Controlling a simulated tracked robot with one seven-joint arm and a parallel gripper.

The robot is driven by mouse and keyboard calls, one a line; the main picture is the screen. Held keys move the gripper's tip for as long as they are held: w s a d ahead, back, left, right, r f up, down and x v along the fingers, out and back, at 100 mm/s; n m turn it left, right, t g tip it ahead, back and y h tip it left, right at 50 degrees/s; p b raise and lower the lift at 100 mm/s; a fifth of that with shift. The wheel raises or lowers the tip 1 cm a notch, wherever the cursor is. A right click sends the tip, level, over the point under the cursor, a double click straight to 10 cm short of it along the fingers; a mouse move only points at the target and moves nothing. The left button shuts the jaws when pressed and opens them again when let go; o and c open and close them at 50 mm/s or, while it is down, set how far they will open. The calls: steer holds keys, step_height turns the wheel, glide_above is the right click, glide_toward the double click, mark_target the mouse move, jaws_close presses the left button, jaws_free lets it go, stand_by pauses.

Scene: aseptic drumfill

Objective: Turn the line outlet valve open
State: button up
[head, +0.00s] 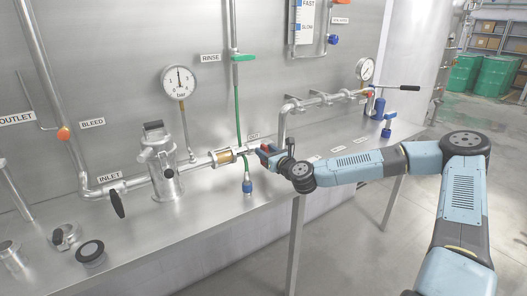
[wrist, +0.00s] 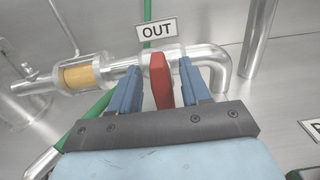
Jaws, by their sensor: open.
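A red valve handle (wrist: 161,80) sits on the pipe just below the OUT label (wrist: 157,29) in the wrist view. It points across the pipe, towards my gripper. My gripper (wrist: 160,76) is open, with one blue finger on each side of the handle and small gaps showing on both sides. In the head view my gripper (head: 266,153) is at the pipe near the OUT label (head: 254,135); the handle is largely hidden there by the fingers. Left of the valve is a sight glass (head: 225,156) with amber content, also in the wrist view (wrist: 84,74).
A green hose (head: 238,105) hangs just left of the valve, ending near a blue fitting (head: 247,187). A filter housing (head: 161,170) and a pressure gauge (head: 179,81) stand further left. A black-handled lever (head: 398,88) sticks out at right.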

steer(key=shift+x, duration=0.75)
jaws_close()
